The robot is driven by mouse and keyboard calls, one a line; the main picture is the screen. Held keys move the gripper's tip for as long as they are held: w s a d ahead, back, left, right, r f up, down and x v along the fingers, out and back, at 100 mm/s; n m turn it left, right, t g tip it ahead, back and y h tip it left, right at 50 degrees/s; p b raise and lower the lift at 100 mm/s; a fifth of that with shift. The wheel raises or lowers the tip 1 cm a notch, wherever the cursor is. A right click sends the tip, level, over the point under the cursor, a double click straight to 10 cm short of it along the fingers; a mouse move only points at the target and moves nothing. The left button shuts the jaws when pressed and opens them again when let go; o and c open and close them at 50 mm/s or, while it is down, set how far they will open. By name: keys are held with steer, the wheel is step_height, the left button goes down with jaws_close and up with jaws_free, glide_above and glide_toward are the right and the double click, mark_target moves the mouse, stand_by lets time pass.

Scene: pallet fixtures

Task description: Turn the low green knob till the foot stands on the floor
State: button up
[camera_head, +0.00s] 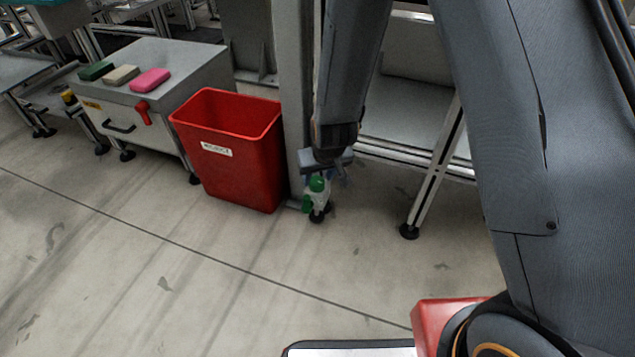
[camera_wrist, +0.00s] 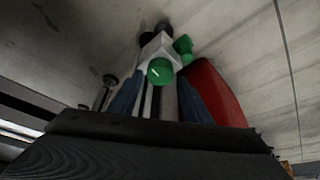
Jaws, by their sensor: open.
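A pale levelling block (camera_head: 319,197) with two green knobs sits at the base of a grey post. One green knob (camera_head: 317,184) is on top; the low green knob (camera_head: 307,204) sticks out at its left side. Both also show in the wrist view, the top one (camera_wrist: 160,71) nearer and the low one (camera_wrist: 185,46) beyond the white block. The black foot (camera_head: 317,217) is under the block; I cannot tell whether it touches the floor. My gripper (camera_wrist: 158,88) is open, its blue fingers apart and empty, just above the top knob.
A red bin (camera_head: 228,165) stands close to the left of the block. A grey cabinet (camera_head: 160,75) with coloured blocks on it stands further left. A slanted frame leg (camera_head: 435,165) is at the right. The floor in front is clear.

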mark_target(317, 184)
steer(key=shift+b+x, duration=0.5)
steer(key=shift+x, duration=0.8)
steer(key=shift+c, duration=0.2)
steer(key=c, duration=0.7)
steer(key=shift+r, duration=0.1)
